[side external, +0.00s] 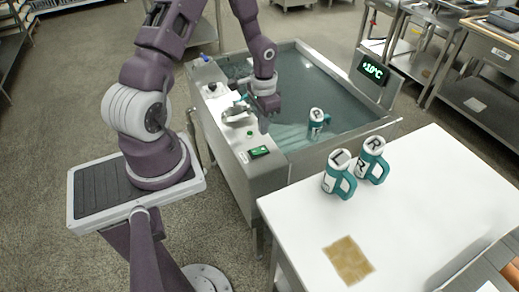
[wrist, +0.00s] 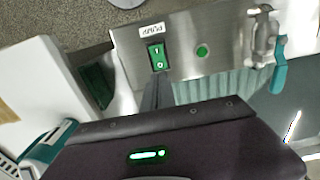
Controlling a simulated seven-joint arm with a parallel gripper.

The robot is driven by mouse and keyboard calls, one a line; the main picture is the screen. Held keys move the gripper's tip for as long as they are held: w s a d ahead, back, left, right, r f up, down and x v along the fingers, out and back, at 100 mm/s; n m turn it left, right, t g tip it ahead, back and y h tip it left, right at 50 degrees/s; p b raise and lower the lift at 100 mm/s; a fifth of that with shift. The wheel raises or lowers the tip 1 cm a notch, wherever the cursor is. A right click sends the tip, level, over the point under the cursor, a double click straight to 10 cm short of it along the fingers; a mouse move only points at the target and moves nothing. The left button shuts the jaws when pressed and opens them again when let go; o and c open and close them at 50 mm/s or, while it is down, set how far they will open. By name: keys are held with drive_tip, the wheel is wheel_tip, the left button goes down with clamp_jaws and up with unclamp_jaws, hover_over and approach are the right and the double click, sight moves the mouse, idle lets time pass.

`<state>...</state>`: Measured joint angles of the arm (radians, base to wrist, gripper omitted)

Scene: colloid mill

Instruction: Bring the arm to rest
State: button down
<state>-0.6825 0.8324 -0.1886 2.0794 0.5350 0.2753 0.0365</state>
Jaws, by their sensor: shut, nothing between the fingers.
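My gripper (side external: 264,122) hangs from the purple arm over the near edge of a steel water tank (side external: 300,160), above its control panel side. In the wrist view my gripper (wrist: 157,92) has its dark fingers together, with nothing between them. The fingertips appear close to a green rocker switch (wrist: 157,56) labelled PUMP; I cannot tell whether they touch it. The switch also shows in the side view (side external: 259,152). A round green light (wrist: 202,51) glows beside it.
A tap (wrist: 264,40) with a teal handle stands on the panel. One white-and-teal mug (side external: 316,124) is in the tank. Two similar mugs (side external: 339,172) (side external: 371,158) stand on the white table (side external: 430,200). A display (side external: 373,70) reads about +10°C.

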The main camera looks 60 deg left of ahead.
drive_tip(key=s+d+r+t+y, duration=0.1)
drive_tip(key=d+r, duration=0.2)
drive_tip(key=r, duration=0.6)
drive_tip(key=d+r+t+y, duration=0.1)
drive_tip(key=d+r, duration=0.2)
drive_tip(key=r, duration=0.7)
drive_tip(key=s+d+r+t+h, duration=0.2)
drive_tip(key=s+d+r+t, duration=0.1)
drive_tip(key=s+d+r, duration=0.7)
drive_tip(key=s+d, duration=0.2)
drive_tip(key=s, duration=0.2)
drive_tip(key=shift+s+r+t, duration=0.2)
drive_tip(key=shift+r+t, duration=0.1)
